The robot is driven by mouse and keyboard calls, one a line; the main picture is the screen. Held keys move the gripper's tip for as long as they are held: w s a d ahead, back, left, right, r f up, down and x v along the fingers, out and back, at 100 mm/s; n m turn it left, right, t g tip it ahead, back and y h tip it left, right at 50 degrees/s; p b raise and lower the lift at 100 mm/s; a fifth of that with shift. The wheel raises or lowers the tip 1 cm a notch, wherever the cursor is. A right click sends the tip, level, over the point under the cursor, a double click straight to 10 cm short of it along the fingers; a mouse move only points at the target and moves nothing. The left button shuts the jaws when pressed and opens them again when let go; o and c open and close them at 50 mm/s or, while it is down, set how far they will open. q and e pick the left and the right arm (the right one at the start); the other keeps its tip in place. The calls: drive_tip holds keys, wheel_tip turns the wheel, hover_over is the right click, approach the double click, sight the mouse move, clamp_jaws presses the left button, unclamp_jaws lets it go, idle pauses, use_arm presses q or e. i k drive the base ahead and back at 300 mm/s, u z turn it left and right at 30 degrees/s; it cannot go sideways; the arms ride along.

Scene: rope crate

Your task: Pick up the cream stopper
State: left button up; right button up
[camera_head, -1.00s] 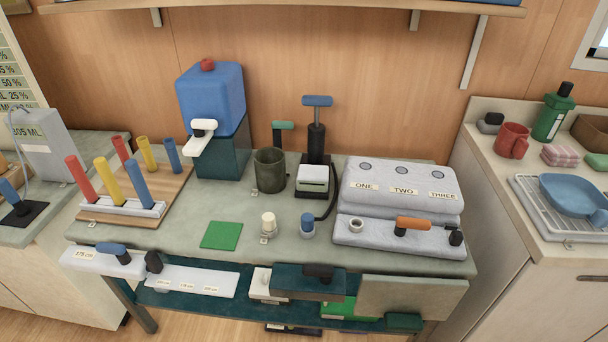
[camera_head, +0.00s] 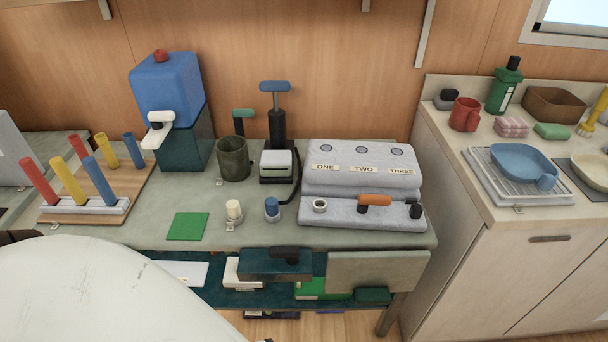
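The cream stopper (camera_head: 233,209) stands upright in a small pale holder on the grey-green worktop (camera_head: 150,232). It is between the green square mat (camera_head: 188,226) on its left and a blue stopper (camera_head: 271,207) on its right. Nothing covers it. Neither of my grippers shows. A large white rounded shape, likely part of my own arm, fills the lower left corner and hides the front left of the bench.
Behind the stopper stand a dark green mug (camera_head: 233,158), a black press with a blue handle (camera_head: 276,125) and a blue dispenser (camera_head: 168,92). A grey unit marked ONE, TWO, THREE (camera_head: 362,183) is to the right. Pegs (camera_head: 68,183) stand at left.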

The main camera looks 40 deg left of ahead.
sight(233, 206)
drive_tip(key=z, duration=1.85)
drive_tip(key=k, duration=1.45)
drive_tip(key=u, duration=1.5)
